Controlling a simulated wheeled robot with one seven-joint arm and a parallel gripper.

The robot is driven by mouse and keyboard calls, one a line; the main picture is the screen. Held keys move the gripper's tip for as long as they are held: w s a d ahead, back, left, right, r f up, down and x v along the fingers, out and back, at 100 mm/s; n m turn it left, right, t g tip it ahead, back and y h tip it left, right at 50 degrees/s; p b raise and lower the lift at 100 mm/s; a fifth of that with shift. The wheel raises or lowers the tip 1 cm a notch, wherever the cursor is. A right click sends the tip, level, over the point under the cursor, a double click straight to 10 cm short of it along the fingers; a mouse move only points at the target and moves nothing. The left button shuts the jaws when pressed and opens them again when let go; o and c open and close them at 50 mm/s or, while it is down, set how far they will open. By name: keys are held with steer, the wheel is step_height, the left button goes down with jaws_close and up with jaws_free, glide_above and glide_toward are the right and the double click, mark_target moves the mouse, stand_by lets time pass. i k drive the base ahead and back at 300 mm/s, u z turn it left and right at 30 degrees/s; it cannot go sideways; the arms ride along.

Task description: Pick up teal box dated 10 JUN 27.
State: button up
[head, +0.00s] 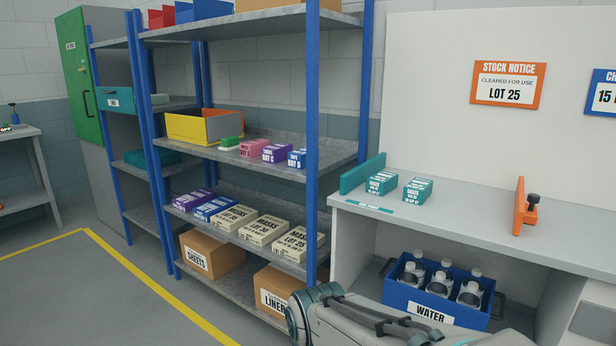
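Two small teal boxes with white labels stand side by side on the grey counter (455,215) at the right. The left teal box (382,183) is close to a teal upright divider (362,174). The right teal box (417,188) stands a little apart from it. The print on both labels is too small for me to read a date. Part of my arm shows at the bottom centre, below and in front of the counter. My gripper is not in view.
An orange stop (526,207) with a dark knob stands on the counter's right. Below is a blue WATER crate (408,302) of bottles. A blue-posted shelf (262,160) with boxes stands left. An orange notice (508,84) reads "CLEARED FOR USE LOT 25". The counter's middle is clear.

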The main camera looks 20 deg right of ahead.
mark_target(380, 184)
steer(key=z, duration=0.3)
steer(key=i, duration=0.75)
steer(key=z, duration=0.6)
